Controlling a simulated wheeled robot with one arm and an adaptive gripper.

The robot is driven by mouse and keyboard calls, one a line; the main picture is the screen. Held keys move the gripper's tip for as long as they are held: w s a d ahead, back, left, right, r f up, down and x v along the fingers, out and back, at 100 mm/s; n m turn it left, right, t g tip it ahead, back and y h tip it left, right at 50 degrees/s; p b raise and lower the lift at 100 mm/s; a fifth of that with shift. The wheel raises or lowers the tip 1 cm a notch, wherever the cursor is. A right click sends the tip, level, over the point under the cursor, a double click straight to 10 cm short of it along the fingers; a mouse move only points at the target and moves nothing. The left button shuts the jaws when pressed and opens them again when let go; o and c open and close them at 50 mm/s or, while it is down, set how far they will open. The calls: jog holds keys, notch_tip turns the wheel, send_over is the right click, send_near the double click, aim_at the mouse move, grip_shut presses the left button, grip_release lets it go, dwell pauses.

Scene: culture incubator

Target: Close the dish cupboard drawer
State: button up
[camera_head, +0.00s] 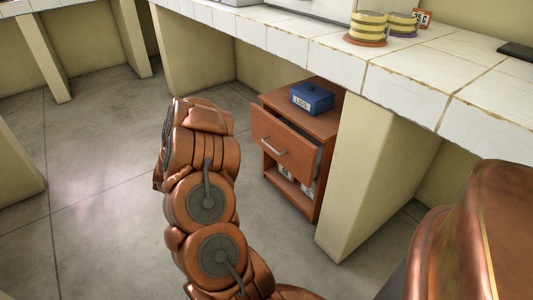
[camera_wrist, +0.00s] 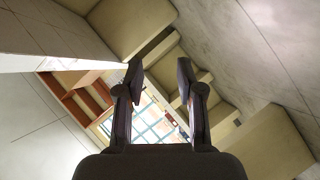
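The dish cupboard (camera_head: 325,158) is a small reddish-brown wooden cabinet under the white-tiled counter in the head view. Its drawer (camera_head: 283,147) is partly open, with a dark gap along its top edge, and has a silver bar handle (camera_head: 273,147) on its front. My arm stands to the left of the cupboard, and the gripper itself is hidden in that view. In the wrist view my gripper (camera_wrist: 160,78) has its two fingers apart with nothing between them. A brown shelved piece shows left of the fingers there; I cannot tell whether it is the cupboard.
A blue box (camera_head: 312,98) sits on the cupboard top, and white labelled items (camera_head: 308,188) are on its lower shelf. A thick counter support (camera_head: 375,175) stands just right of it. Yellow-striped containers (camera_head: 367,28) stand on the counter (camera_head: 420,80). The grey floor left of my arm is clear.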

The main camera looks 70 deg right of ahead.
jog(key=s+d+f+g+h+b, duration=0.1)
jog(key=s+d+f+g+h, duration=0.15)
jog(key=s+d, duration=0.35)
jog(key=s+d+f+g+h+b, duration=0.1)
jog(key=s+d+f+g+h, duration=0.2)
jog(key=s, duration=0.5)
jog(key=g+h+b, duration=0.2)
jog(key=g, duration=0.2)
send_near(271, 147)
jog(key=d, duration=0.3)
jog(key=shift+s+d+r+b, duration=0.2)
jog(key=shift+d+b, duration=0.25)
jog(key=shift+d, duration=0.7)
jog(key=shift+s+d+r+b, duration=0.2)
jog(key=shift+d+b, duration=0.2)
jog(key=shift+d, duration=0.8)
jog(key=shift+s+d+r+b, duration=0.15)
jog(key=shift+d+b, duration=0.3)
jog(key=shift+d, duration=0.7)
grip_shut()
